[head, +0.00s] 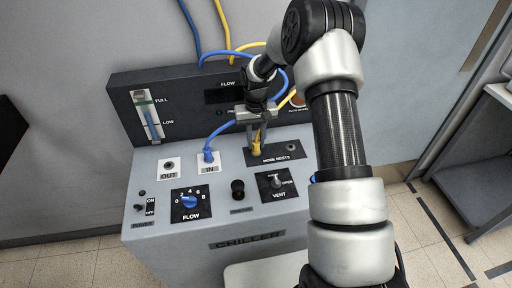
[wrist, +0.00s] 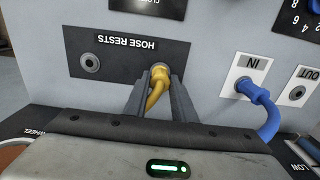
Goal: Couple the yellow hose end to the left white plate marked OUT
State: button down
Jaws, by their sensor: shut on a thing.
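The yellow hose end (head: 257,147) sits at the left socket of the black HOSE RESTS plate (head: 289,158). My gripper (head: 257,140) is shut on it from above; the wrist view shows the yellow hose end (wrist: 160,75) between my two fingers (wrist: 161,95). Whether its tip is still seated in the rest is hard to tell. The white OUT plate (head: 162,174) is at the left of the panel with its port empty. It also shows at the right edge of the wrist view (wrist: 300,82).
A blue hose end (head: 208,154) is plugged into the white IN plate (head: 213,169), between OUT and the rests. Its blue hose loops up beside my gripper. A FLOW knob (head: 189,202), VENT knob (head: 277,182) and black button (head: 237,188) stand in front. An upright black panel (head: 190,112) rises behind.

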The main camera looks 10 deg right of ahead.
jog(key=shift+r+p, duration=0.65)
jog(key=shift+r, duration=0.75)
jog(key=shift+r+p, duration=0.8)
jog(key=shift+r, duration=0.85)
